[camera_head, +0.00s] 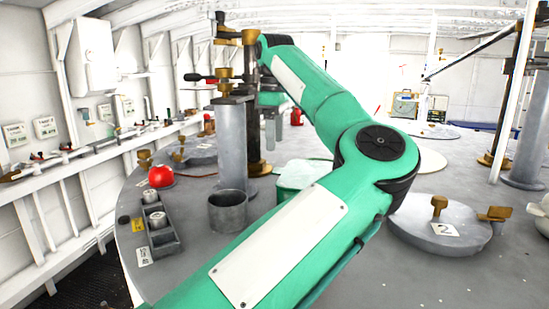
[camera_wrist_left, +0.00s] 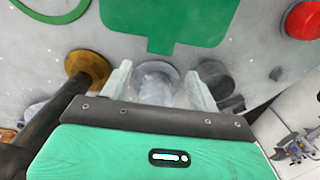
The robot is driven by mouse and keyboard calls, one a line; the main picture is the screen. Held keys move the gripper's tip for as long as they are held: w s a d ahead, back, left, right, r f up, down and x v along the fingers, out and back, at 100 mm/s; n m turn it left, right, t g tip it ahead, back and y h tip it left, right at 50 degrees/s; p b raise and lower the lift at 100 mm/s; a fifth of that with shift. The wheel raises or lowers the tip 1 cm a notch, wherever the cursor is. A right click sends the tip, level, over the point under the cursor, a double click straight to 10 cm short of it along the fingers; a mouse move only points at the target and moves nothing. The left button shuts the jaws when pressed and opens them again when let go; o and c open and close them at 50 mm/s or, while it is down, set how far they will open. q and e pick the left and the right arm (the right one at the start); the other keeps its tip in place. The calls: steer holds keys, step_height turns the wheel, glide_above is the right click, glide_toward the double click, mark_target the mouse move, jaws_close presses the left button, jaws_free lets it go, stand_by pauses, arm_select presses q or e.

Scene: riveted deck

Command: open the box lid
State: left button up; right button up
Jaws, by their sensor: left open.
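A green box (camera_head: 298,176) sits on the grey deck table, partly hidden behind my left arm. Its flat green top with a short tab (camera_wrist_left: 165,20) shows at the top of the left wrist view and appears closed. My left gripper (camera_head: 274,128) points down beyond the grey column, above the table and near the box. In the left wrist view its two pale fingers (camera_wrist_left: 159,88) are apart, with no box part between them. A grey post with a flared base shows in the gap, and I cannot tell how far below it is. My right gripper is not in view.
A grey column (camera_head: 235,150) and a bronze pole (camera_head: 253,95) stand close to the gripper. A grey cup (camera_head: 228,211), red dome (camera_head: 160,176) and slotted tray (camera_head: 159,229) are at left. A round hatch (camera_head: 440,231) lies right; the table's front right is clear.

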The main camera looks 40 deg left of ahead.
mark_target(275, 169)
arm_select(q)
step_height(275, 169, down, 5)
steer(key=shift+w+f+p, duration=0.1)
steer(key=shift+p, duration=0.9)
steer(key=shift+f, duration=0.65)
steer(key=c, duration=1.3)
jaws_close()
